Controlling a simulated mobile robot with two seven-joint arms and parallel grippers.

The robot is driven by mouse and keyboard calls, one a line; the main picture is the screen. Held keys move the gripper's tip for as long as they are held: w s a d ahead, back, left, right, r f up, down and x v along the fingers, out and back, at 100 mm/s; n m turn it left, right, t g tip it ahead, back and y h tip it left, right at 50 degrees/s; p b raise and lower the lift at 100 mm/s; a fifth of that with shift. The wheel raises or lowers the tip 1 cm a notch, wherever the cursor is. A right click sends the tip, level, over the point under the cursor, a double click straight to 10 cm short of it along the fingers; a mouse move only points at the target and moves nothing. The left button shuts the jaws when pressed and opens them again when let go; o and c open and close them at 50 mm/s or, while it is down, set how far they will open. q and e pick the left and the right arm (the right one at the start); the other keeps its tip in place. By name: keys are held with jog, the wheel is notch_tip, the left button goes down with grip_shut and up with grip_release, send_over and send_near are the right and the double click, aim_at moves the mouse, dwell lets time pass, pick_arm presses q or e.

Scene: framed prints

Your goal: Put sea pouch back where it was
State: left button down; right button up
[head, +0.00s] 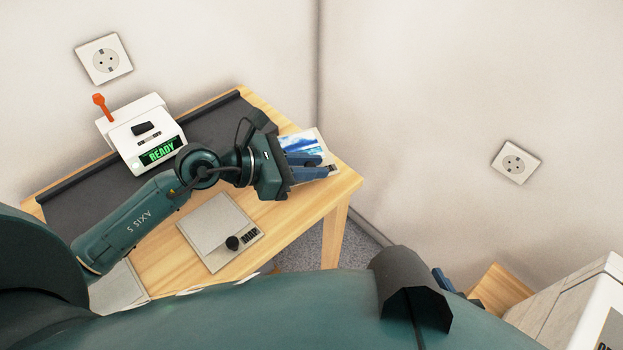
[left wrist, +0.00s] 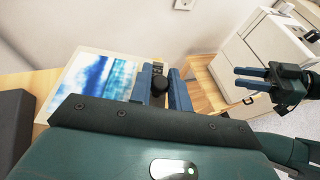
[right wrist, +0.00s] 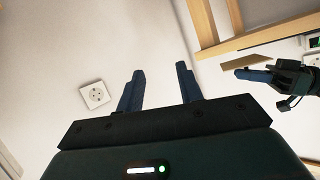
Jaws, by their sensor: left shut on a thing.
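The sea pouch (head: 303,143) is a flat, pale-edged piece with a blue and white sea picture. It also shows in the left wrist view (left wrist: 92,78), with a black knob (left wrist: 160,83) near its right end. My left gripper (head: 314,166) is shut on this knob, one blue finger on each side. The pouch appears over the table's right back corner; I cannot tell whether it touches the top. My right gripper (right wrist: 158,88) is open and empty, away from the table; it also shows in the left wrist view (left wrist: 252,77).
The wooden table (head: 320,205) has a dark mat (head: 85,190) at the back. A white machine (head: 140,130) with an orange lever and a green READY display stands on it. A grey pouch (head: 208,222) with a black knob lies in front. A white cabinet (head: 575,300) is at lower right.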

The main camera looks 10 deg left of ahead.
aim_at(310, 190)
pick_arm(q)
jog(key=shift+f, duration=0.4)
notch_tip(310, 190, down, 2)
jog(key=shift+f+b, duration=0.25)
jog(key=shift+b, duration=0.15)
jog(key=shift+f, duration=0.5)
pick_arm(e)
jog(key=shift+s+d+r, duration=0.2)
jog(key=shift+s+d, duration=0.1)
jog(key=shift+d, duration=0.05)
jog(key=shift+f, duration=0.1)
pick_arm(q)
jog(key=c, duration=1.8)
grip_release()
jog(key=shift+f, duration=0.15)
jog(key=o, duration=0.5)
